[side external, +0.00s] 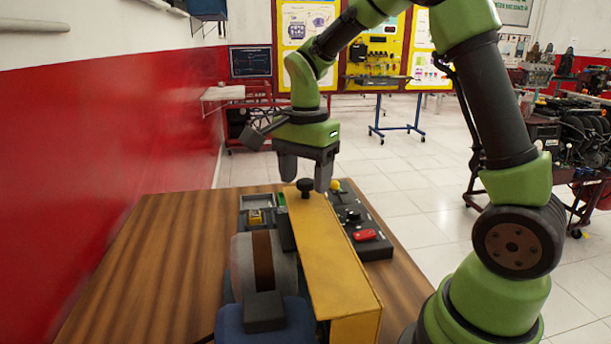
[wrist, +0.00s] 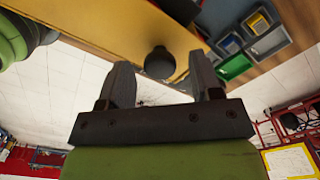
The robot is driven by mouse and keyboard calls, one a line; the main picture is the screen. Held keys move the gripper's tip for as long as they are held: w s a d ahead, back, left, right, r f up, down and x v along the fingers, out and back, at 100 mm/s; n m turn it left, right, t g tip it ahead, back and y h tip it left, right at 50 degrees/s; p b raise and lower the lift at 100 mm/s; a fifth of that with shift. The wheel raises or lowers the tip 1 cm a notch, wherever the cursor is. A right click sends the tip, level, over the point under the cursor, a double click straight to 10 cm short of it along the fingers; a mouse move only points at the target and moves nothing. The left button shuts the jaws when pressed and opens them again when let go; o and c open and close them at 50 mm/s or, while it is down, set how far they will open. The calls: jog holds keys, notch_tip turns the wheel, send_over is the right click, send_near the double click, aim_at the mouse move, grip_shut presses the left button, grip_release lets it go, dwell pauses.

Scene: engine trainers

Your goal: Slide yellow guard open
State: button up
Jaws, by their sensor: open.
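The yellow guard (side external: 325,245) is a long panel with a bent-down side, standing on the table beside a machine with a grey drum (side external: 252,268). A black knob (side external: 305,187) sits on the guard's far end. In the wrist view, the guard (wrist: 95,30) crosses the top and the knob (wrist: 160,62) shows near its edge. My gripper (side external: 305,175) is open above the far end, its fingers apart on either side of the knob in the side view. In the wrist view, my gripper (wrist: 158,80) has the knob just beyond and between its fingertips. I see no contact.
A dark control box (side external: 352,212) with a red switch (side external: 364,235) stands right of the guard. A grey tray with small coloured bins (side external: 257,214) lies left of it. The wooden table (side external: 150,270) is clear on the left.

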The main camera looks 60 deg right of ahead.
aim_at(324, 246)
jog(key=shift+f, duration=0.25)
grip_shut()
jog(key=s+a, duration=0.9)
jog(key=shift+s+a, duration=0.2)
jog(key=shift+a, duration=0.05)
grip_release()
jog(key=shift+r, duration=0.1)
